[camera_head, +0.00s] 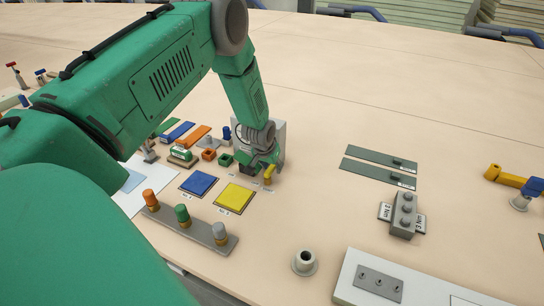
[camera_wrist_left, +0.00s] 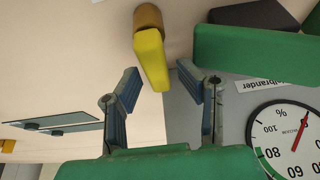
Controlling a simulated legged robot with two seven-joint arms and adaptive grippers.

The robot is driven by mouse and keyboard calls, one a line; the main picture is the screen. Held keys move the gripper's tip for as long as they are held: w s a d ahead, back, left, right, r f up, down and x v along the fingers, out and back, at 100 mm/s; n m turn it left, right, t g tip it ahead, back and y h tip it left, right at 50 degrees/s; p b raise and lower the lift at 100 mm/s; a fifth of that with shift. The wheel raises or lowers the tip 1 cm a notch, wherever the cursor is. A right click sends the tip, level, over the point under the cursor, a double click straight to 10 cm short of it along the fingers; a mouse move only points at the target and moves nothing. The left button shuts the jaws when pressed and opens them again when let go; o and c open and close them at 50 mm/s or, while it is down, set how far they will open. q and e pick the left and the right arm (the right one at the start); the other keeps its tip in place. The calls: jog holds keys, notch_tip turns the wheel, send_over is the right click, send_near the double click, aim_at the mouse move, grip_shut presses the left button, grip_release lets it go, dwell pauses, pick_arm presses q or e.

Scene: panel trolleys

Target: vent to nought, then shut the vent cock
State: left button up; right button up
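A yellow lever on a brown round stem, seemingly the vent cock (camera_head: 269,173), stands upright at the front of a small grey panel (camera_head: 280,133). In the left wrist view the yellow lever (camera_wrist_left: 152,58) reaches toward the gap between my fingertips. My left gripper (camera_head: 262,166) is beside the lever in the head view. In the wrist view its two fingers (camera_wrist_left: 160,78) are apart on either side of the lever's end, with nothing clamped. A round gauge (camera_wrist_left: 290,145) with a red needle is partly cut off; its reading is unclear. My right gripper is out of view.
Blue (camera_head: 198,184) and yellow (camera_head: 234,197) pads lie in front of the panel. A grey rail (camera_head: 190,228) with coloured knobs is nearer. A grey socket (camera_head: 304,262) and a grey block (camera_head: 403,214) stand to the right. The table behind is mostly clear.

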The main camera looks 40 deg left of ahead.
aim_at(268, 171)
pick_arm(q)
jog(key=shift+w+r, duration=0.1)
jog(key=shift+r, duration=0.1)
jog(key=shift+r, duration=0.35)
jog(key=v, duration=0.7)
jog(key=shift+f, duration=0.15)
